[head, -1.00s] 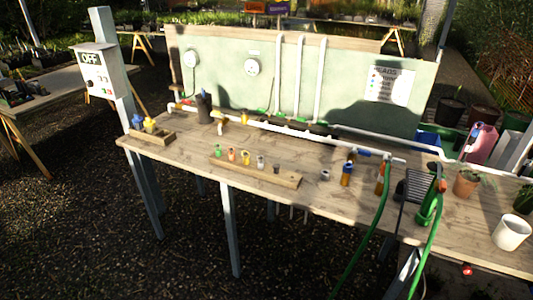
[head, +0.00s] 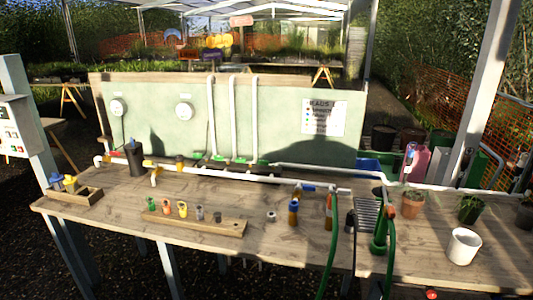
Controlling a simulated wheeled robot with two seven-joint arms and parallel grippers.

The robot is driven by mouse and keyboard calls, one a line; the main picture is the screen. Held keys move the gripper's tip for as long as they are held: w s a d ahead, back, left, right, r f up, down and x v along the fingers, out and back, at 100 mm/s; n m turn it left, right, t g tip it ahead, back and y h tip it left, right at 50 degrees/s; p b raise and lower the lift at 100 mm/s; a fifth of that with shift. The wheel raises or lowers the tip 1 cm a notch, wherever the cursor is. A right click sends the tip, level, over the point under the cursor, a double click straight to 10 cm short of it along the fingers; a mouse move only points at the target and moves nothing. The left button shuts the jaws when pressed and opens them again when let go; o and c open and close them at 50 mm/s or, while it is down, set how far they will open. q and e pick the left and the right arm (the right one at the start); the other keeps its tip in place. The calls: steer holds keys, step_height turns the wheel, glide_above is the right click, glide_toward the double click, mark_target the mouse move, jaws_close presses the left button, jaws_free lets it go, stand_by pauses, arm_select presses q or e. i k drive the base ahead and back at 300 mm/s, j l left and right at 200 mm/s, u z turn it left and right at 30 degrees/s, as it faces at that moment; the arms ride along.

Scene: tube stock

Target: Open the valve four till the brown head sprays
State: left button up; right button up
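A white pipe (head: 235,176) runs along the back of the wooden bench (head: 180,240). Fittings along it include a red one (head: 98,159), a yellow one (head: 154,174), and a blue one (head: 308,187). No number is readable, so I cannot tell which is valve four. A wooden rack (head: 195,224) holds several small coloured heads, with a dark brownish one (head: 217,216) at its right end. An orange-brown and blue piece (head: 293,213) stands right of the rack. No spray is visible. Neither of my grippers is in view.
A dark bottle (head: 134,157) and a small wooden box (head: 76,196) are at left. Green hose (head: 329,260), a grate (head: 367,218), and a white pot (head: 462,246) are at right.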

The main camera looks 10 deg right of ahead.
mark_target(261, 162)
steer(key=i+l+z, duration=0.15)
steer(key=i, duration=0.25)
steer(key=i+l+z, duration=0.15)
steer(key=i, duration=0.3)
steer(key=j, duration=0.1)
